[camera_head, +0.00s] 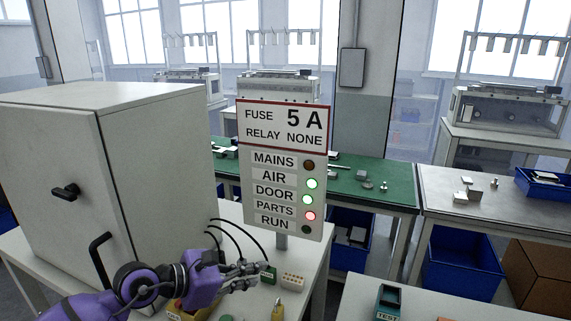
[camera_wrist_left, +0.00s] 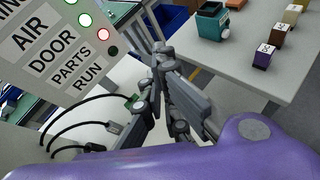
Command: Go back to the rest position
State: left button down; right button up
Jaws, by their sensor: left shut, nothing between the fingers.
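My left gripper (camera_head: 249,268) reaches in from the lower left on a purple arm, in front of the grey cabinet and below the sign panel. In the left wrist view the same gripper (camera_wrist_left: 160,52) has its fingers together, with nothing between them. It is over the white table, close to a small green connector (camera_head: 268,273) that has a cable running to it; I cannot tell whether they touch. The green connector also shows partly behind the fingers in the left wrist view (camera_wrist_left: 132,102). My right gripper is in neither view.
A grey cabinet (camera_head: 150,190) with black handles stands at the left. A sign panel (camera_head: 283,170) reads fuse 5 A, relay none; air and door lights are green, parts red. A green-topped bench (camera_head: 345,184) lies behind.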

pick_arm(q)
jog(key=s+a+f+n+t+y, duration=0.3)
jog(key=a+f+n+t, duration=0.15)
jog(key=n, duration=1.25)
jog(key=s+a+f+n+t+y, duration=0.25)
jog(key=a+f+n+t, duration=0.2)
jog(key=n, duration=1.35)
jog(key=s+a+f+n+g+y, duration=0.2)
jog(key=s+f+n+g+y, duration=0.2)
jog(key=s+f+n, duration=0.75)
jog(key=s+f+n+g, duration=0.1)
jog(key=s+f+g, duration=0.1)
jog(key=s+f, duration=0.4)
jog(key=s+f+n+g, duration=0.1)
jog(key=s+f, duration=0.5)
jog(key=s, duration=0.6)
jog(key=shift+d+f+g+y+p, duration=0.2)
jog(key=shift+f+g+y+p, duration=0.1)
jog(key=shift+g+y, duration=0.25)
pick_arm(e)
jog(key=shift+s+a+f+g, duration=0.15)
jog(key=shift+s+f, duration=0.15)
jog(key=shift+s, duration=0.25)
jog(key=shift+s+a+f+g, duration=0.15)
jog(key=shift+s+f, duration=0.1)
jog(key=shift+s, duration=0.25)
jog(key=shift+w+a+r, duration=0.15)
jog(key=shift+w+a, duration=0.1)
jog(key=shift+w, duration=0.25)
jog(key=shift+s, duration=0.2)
